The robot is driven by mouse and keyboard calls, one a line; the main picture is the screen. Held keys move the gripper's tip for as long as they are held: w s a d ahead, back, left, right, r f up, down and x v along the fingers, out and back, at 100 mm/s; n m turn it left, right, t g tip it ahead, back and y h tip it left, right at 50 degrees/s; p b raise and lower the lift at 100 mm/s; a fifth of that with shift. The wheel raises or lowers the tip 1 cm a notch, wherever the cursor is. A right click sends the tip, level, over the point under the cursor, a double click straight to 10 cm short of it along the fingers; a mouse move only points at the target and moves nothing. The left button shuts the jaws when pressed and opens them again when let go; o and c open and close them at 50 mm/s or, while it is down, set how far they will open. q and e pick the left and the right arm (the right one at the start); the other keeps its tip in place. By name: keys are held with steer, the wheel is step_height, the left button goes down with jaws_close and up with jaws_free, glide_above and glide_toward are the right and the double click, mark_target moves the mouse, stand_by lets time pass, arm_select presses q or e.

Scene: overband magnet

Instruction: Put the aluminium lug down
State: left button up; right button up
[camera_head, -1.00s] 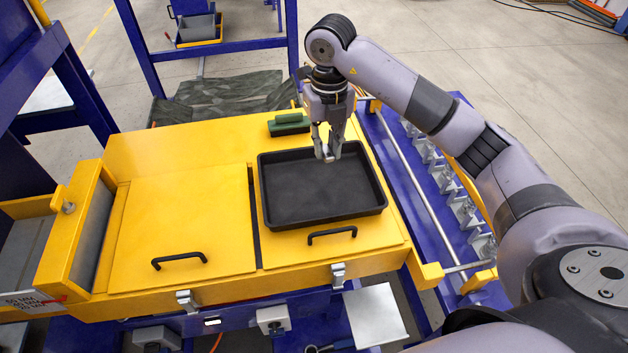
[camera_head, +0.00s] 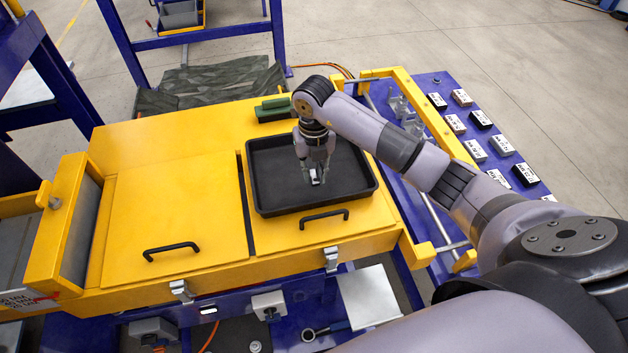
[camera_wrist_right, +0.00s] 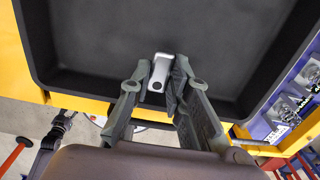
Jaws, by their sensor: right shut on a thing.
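The aluminium lug (camera_wrist_right: 160,72) is a small silvery piece with a dark hole, seen in the right wrist view between the fingertips. In the head view the lug (camera_head: 315,178) is a small bright spot at the fingertips. My right gripper (camera_head: 314,176) is shut on it over the black tray (camera_head: 262,200), within the tray's outline. The right gripper also fills the lower middle of the wrist view (camera_wrist_right: 160,85). I cannot tell whether the lug touches the tray floor. The tray looks otherwise empty. My left gripper is not in view.
The tray sits on a yellow cover (camera_head: 165,215) with black handles. A green block (camera_head: 273,109) lies just behind the tray. To the right, a blue surface (camera_head: 440,85) carries several small labelled blocks and a yellow rail (camera_head: 430,105).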

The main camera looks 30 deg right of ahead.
mark_target(314, 176)
step_height(314, 176, down, 4)
steer(key=shift+f, duration=0.1)
steer(key=shift+f, duration=0.15)
steer(key=o, duration=0.9)
